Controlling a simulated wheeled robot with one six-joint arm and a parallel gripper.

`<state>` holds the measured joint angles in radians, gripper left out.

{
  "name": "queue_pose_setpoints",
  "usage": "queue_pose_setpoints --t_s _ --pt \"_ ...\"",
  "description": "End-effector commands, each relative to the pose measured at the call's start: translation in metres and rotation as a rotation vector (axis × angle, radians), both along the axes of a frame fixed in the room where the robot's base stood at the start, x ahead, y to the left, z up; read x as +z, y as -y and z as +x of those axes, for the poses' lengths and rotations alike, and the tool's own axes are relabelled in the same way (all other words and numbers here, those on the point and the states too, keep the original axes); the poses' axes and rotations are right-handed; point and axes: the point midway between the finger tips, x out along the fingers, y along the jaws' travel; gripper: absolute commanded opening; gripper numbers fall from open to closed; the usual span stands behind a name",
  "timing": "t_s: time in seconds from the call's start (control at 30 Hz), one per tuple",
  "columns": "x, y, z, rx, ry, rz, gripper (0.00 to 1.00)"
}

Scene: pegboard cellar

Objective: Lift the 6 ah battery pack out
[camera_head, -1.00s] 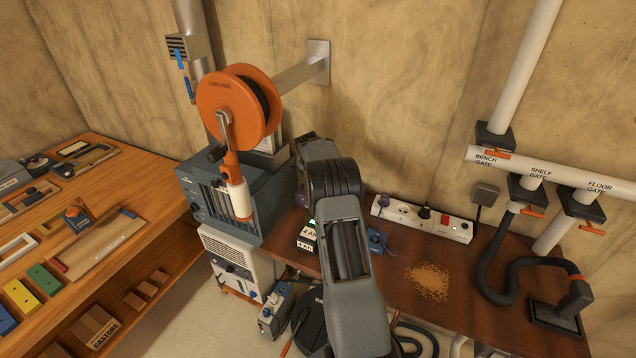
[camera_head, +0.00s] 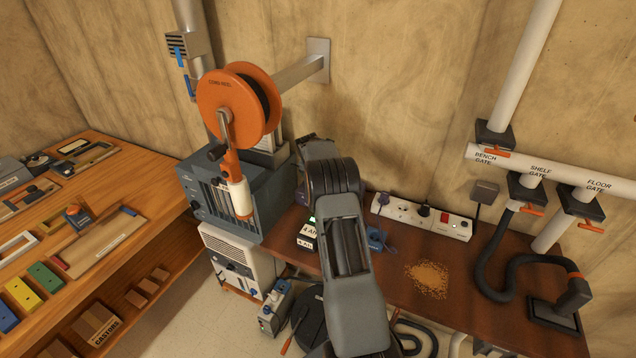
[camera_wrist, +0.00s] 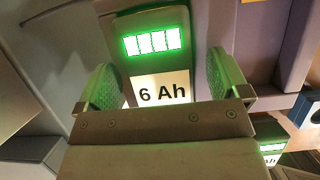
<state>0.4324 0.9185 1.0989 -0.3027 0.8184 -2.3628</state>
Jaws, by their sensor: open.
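The 6 Ah battery pack (camera_wrist: 160,62) shows in the wrist view, with a lit green charge display and a white "6 Ah" label. My gripper (camera_wrist: 165,85) is open, with one pad on each side of the pack near its label. I cannot tell whether the pads touch it. In the head view my arm hides the 6 Ah pack and my gripper. Another pack, labelled 4 Ah (camera_head: 307,231), shows just left of my arm. A second green display (camera_wrist: 270,148) shows at the lower right of the wrist view.
A power strip (camera_head: 421,217) and a blue object (camera_head: 376,240) sit right of my arm on the brown bench (camera_head: 395,285). Sawdust (camera_head: 427,279) lies farther right. The orange cord reel (camera_head: 238,105) and blue-grey cabinet (camera_head: 262,200) stand at the left.

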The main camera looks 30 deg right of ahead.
Motion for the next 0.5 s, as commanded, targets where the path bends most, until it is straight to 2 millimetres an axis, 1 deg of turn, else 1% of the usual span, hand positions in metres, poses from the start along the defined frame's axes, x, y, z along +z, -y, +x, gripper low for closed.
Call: queue_pose_setpoints --t_s 0.23,0.27,0.5 --pt "-0.0004 0.0000 -0.0001 0.000 0.000 0.000 0.94" --pt "-0.0004 0.0000 -0.0001 0.000 0.000 0.000 0.92" --pt "-0.0004 0.0000 -0.0001 0.000 -0.001 0.001 0.69"
